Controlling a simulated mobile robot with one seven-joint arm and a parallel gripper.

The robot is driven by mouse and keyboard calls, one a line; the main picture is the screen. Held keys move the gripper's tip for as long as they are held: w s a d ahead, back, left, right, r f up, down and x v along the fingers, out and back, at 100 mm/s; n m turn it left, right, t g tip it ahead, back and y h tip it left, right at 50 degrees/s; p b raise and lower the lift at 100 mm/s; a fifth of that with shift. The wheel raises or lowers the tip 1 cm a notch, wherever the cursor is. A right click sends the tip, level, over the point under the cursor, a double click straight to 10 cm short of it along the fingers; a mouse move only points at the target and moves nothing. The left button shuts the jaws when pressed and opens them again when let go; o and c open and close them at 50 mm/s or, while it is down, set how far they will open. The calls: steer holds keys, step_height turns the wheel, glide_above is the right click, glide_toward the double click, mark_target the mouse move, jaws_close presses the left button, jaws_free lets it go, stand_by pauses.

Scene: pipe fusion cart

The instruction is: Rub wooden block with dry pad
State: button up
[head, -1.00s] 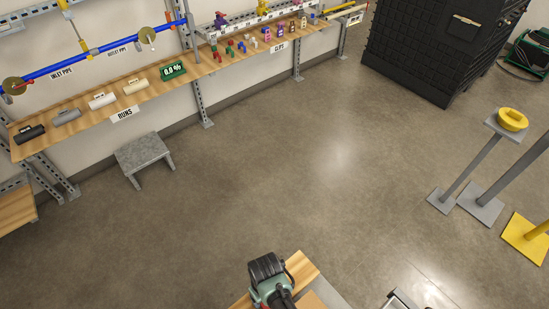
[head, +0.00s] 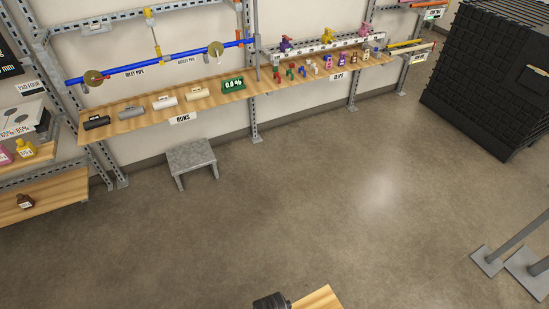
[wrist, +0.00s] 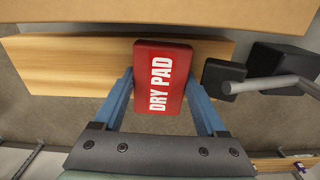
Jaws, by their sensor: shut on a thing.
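In the wrist view my gripper (wrist: 162,84) has its two blue fingers on either side of a red pad (wrist: 172,92) lettered DRY PAD. It is shut on the pad. Behind the pad lies a light wooden surface (wrist: 70,65) with visible grain. A plain tan, wood-coloured piece (wrist: 160,14) crosses the top of this view. I cannot tell which of these, if either, is the wooden block, or whether the pad touches the wood. In the head view only a corner of wood (head: 318,299) shows at the bottom edge.
Dark blocks (wrist: 275,62) and a grey rod (wrist: 270,84) are right of the pad. In the head view, a wall shelf (head: 140,117) holds several pipe pieces, and a grey stool (head: 191,157) stands below. A black crate stack (head: 490,75) is at right. The middle floor is clear.

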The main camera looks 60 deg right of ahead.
steer(key=shift+a, duration=0.1)
step_height(320, 180, up, 4)
steer(key=p, duration=0.3)
steer(key=shift+p, duration=0.4)
steer(key=shift+r, duration=0.95)
steer(key=shift+r, duration=0.15)
steer(key=shift+r, duration=1.4)
